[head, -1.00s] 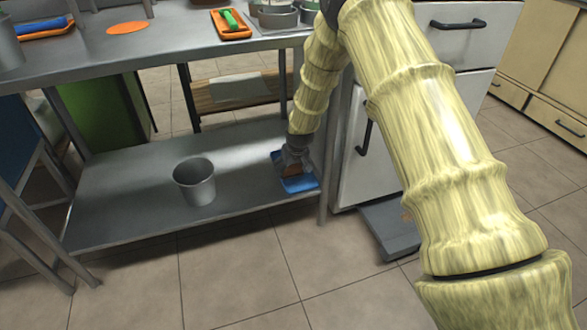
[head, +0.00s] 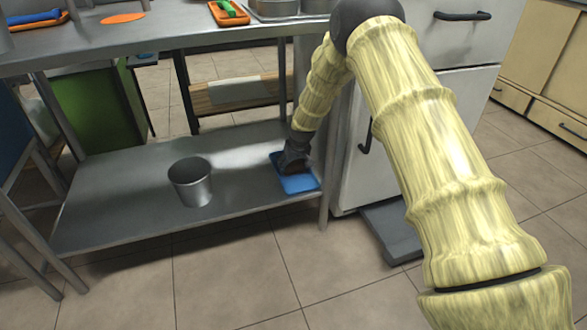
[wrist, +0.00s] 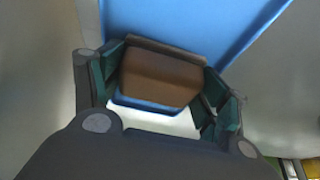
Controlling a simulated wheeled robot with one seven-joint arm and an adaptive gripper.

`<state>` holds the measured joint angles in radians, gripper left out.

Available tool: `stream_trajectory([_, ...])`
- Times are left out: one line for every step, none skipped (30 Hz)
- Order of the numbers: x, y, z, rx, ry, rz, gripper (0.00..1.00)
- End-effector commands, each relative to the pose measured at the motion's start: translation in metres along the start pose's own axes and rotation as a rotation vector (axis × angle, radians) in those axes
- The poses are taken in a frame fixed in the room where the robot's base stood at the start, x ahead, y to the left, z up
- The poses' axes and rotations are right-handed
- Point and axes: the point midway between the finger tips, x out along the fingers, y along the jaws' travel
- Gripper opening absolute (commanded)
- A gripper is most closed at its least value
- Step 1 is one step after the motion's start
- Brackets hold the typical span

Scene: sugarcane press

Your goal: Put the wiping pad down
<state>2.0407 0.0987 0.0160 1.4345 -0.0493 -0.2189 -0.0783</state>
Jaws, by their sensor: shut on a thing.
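The wiping pad, a brown block (wrist: 160,78), shows between my fingers in the wrist view. A blue strip and a white patch show just below it. In the head view it is hidden behind my gripper (head: 294,162). My gripper is shut on the pad, low over a flat blue tray (head: 299,184) at the right end of the lower steel shelf (head: 130,205). The tray's blue surface also fills the upper middle of the wrist view (wrist: 185,25). I cannot tell whether the pad touches the tray.
A grey metal bucket (head: 191,182) stands on the shelf left of the tray. A table leg (head: 328,165) and a white cabinet (head: 375,165) are close on the right. The table top (head: 180,32) lies above. The shelf between bucket and tray is clear.

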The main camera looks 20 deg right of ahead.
Motion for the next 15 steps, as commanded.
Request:
stream_trajectory([-0.0002,0.0,-0.0006,0.0,0.001,0.0,0.4])
stream_trajectory([-0.0006,0.0,-0.0008,0.0,0.001,0.0,0.4])
stream_trajectory([-0.001,0.0,-0.0009,0.0,0.001,0.0,0.4])
stream_trajectory([-0.001,-0.0001,-0.0009,0.0,0.001,0.0,0.4])
stream_trajectory([-0.001,-0.0001,-0.0008,0.0,0.001,0.0,0.4])
stream_trajectory([-0.0009,-0.0001,-0.0008,0.0,0.001,0.0,0.4])
stream_trajectory([-0.0008,0.0,-0.0007,0.0,0.001,0.0,0.4])
stream_trajectory([-0.0005,-0.0001,-0.0005,0.0,0.001,0.0,0.4])
stream_trajectory([0.0002,-0.0001,-0.0001,0.0,0.001,0.0,0.4])
stream_trajectory([0.0009,-0.0001,0.0002,0.0,0.0,0.0,0.4])
stream_trajectory([0.0016,-0.0001,0.0005,0.0,0.0,0.0,0.4])
stream_trajectory([0.0016,-0.0001,0.0004,0.0,0.001,0.0,0.82])
stream_trajectory([0.0016,-0.0001,0.0004,0.0,0.001,0.0,0.88])
stream_trajectory([0.0016,-0.0001,0.0004,0.0,0.001,0.0,0.93])
stream_trajectory([0.0015,-0.0001,0.0003,0.0,0.001,0.0,0.96])
